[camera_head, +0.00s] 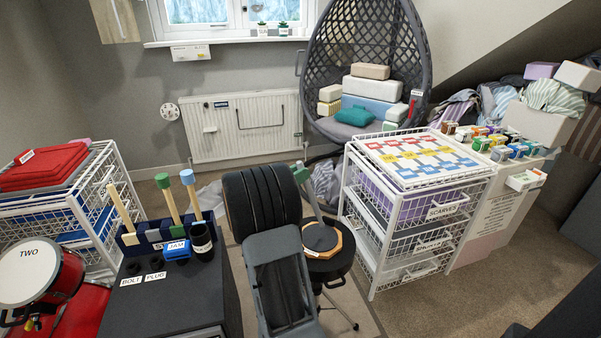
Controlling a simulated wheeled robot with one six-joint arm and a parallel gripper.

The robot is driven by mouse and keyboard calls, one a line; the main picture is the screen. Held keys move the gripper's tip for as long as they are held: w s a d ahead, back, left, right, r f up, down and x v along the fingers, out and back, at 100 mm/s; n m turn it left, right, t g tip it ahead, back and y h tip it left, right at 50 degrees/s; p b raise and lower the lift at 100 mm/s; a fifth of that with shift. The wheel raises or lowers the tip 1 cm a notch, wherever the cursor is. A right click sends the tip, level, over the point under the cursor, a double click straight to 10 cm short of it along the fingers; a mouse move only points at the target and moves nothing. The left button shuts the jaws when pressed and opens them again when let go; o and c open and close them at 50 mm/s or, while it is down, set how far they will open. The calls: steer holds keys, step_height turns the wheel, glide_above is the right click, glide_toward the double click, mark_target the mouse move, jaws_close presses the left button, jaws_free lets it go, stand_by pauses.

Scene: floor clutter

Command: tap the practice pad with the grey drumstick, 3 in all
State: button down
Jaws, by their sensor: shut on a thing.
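The practice pad (322,240) has a dark top and an orange many-sided rim. It lies on a round black stool right of my arm. A grey-green drumstick (301,174) slants down towards the pad beside my dark wrist. My gripper (304,198) is shut on it, its fingers largely hidden by my own arm. The stick's lower end is near the pad's far side; I cannot tell whether it touches. My arm covers the pad's left surroundings.
A dark blue rack (130,238) with several sticks stands left on a black cabinet, with a blue JAM box (177,250) and a dark cup (201,238). A red drum (36,272) is far left. A white wire drawer unit (365,220) stands close right of the stool.

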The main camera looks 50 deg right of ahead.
step_height(320, 180, down, 4)
steer(key=shift+r+b, duration=0.1)
steer(key=shift+b, duration=0.95)
step_height(320, 180, up, 5)
steer(key=p, duration=0.4)
steer(key=shift+f, duration=0.2)
step_height(320, 180, down, 5)
steer(key=b, duration=0.4)
steer(key=shift+r+p, duration=2.2)
steer(key=shift+r, duration=0.35)
